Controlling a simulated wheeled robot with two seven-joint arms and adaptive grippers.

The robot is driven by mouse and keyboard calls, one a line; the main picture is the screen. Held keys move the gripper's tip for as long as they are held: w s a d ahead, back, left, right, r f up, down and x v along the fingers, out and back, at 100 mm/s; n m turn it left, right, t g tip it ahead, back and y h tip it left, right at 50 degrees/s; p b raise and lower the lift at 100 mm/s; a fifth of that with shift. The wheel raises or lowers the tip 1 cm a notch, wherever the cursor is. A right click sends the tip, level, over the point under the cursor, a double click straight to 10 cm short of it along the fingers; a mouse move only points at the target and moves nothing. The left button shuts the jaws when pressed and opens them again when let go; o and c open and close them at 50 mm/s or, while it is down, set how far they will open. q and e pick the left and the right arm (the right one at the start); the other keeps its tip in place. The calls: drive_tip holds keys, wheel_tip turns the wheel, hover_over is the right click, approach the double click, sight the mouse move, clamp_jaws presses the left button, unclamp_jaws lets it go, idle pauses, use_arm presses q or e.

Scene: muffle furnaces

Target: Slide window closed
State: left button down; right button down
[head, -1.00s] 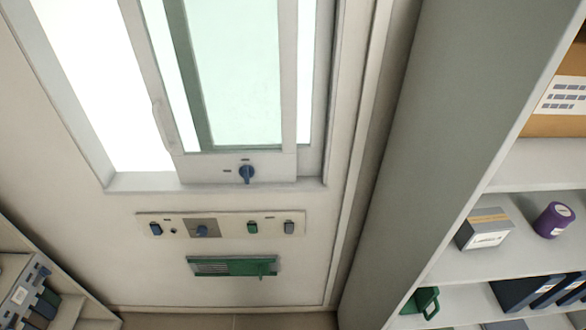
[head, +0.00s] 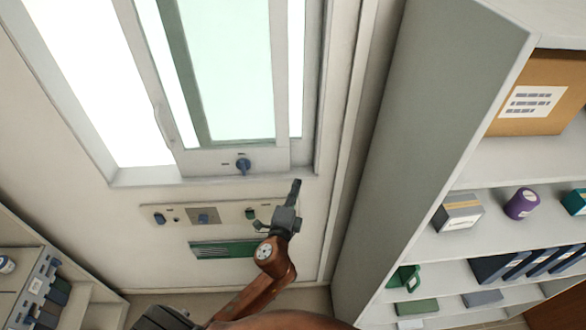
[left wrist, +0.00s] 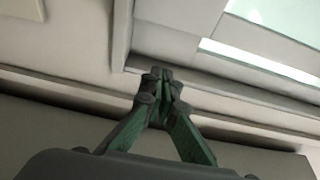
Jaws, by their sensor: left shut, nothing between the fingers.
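The sliding window (head: 232,80) is a framed pale-green pane with a blue knob (head: 243,166) on its bottom rail. It stands toward the right of the window opening; a bright gap (head: 105,90) shows to its left. A small handle (head: 163,127) sits on the pane's left edge. My left gripper (head: 297,186) is below and right of the blue knob, in front of the wall near the opening's lower right corner. In the left wrist view its green fingers (left wrist: 160,78) are together and empty, with the window frame's corner beyond. My right gripper is not in view.
A switch panel (head: 200,215) and a green vent (head: 222,250) are on the wall below the window. A grey shelf unit (head: 440,110) with boxes and a purple can (head: 522,204) stands at the right. Another shelf (head: 25,258) is at lower left.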

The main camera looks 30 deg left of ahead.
use_arm(q)
drive_tip(key=shift+w+a+r+p, duration=0.1)
drive_tip(key=shift+w+a+p, duration=0.4)
drive_tip(key=shift+w+a, duration=0.6)
drive_tip(key=shift+w+a+f+p, duration=0.1)
drive_tip(key=shift+w+a+p, duration=0.5)
drive_tip(key=shift+w, duration=0.8)
drive_tip(key=shift+w+a+r+p, duration=0.1)
drive_tip(key=shift+w+a+p, duration=0.25)
drive_tip(key=shift+w+a, duration=0.8)
drive_tip(key=shift+w+d, duration=0.1)
drive_tip(key=shift+w, duration=0.1)
drive_tip(key=shift+s, duration=0.1)
